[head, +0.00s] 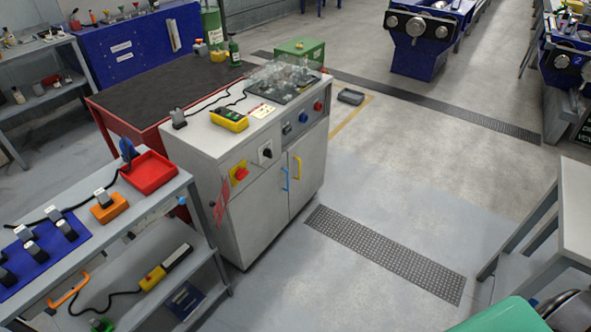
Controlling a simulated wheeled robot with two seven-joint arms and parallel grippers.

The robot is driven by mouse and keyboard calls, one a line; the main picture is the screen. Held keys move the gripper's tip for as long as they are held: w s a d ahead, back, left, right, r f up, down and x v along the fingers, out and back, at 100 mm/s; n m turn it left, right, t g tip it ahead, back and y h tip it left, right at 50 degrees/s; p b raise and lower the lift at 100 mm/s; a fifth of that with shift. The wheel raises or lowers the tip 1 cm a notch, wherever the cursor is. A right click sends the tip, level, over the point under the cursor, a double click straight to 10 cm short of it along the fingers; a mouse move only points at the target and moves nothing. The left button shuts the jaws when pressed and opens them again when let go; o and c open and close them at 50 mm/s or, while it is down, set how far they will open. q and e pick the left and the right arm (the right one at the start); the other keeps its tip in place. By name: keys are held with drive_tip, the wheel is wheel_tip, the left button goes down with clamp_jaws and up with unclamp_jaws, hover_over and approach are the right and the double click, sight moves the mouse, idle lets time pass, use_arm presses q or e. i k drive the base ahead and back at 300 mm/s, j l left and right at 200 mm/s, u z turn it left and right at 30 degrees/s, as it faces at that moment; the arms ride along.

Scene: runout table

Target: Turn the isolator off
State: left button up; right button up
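A grey cabinet (238,222) stands in the middle of the head view. On its front is a red rotary handle on a yellow plate (240,173), which looks like the isolator. The handle is too small to read its position. A red tag (222,197) with pale writing hangs just left of and below it. A black knob on a white plate (266,152) is to its right. Neither of my grippers shows in this view, and nothing is seen touching the cabinet front.
Blue (303,116) and red (318,105) knobs sit at upper right. A grey shelf unit (180,183) with a red tray (150,172) stands close left. Floor right of the cabinet is clear around a grating (385,252).

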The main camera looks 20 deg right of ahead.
sight(240, 175)
drive_tip(key=z, duration=0.2)
drive_tip(key=i+l+u, duration=0.1)
drive_tip(key=l, duration=0.25)
drive_tip(key=i+l+u, duration=0.1)
drive_tip(key=i+l, duration=0.2)
drive_tip(key=i+l+u, duration=0.1)
drive_tip(key=l, duration=0.35)
drive_tip(key=i+l+u, duration=0.1)
drive_tip(key=l, duration=0.25)
drive_tip(key=i+l+u, duration=0.1)
drive_tip(key=i+l, duration=0.15)
drive_tip(key=l, duration=0.15)
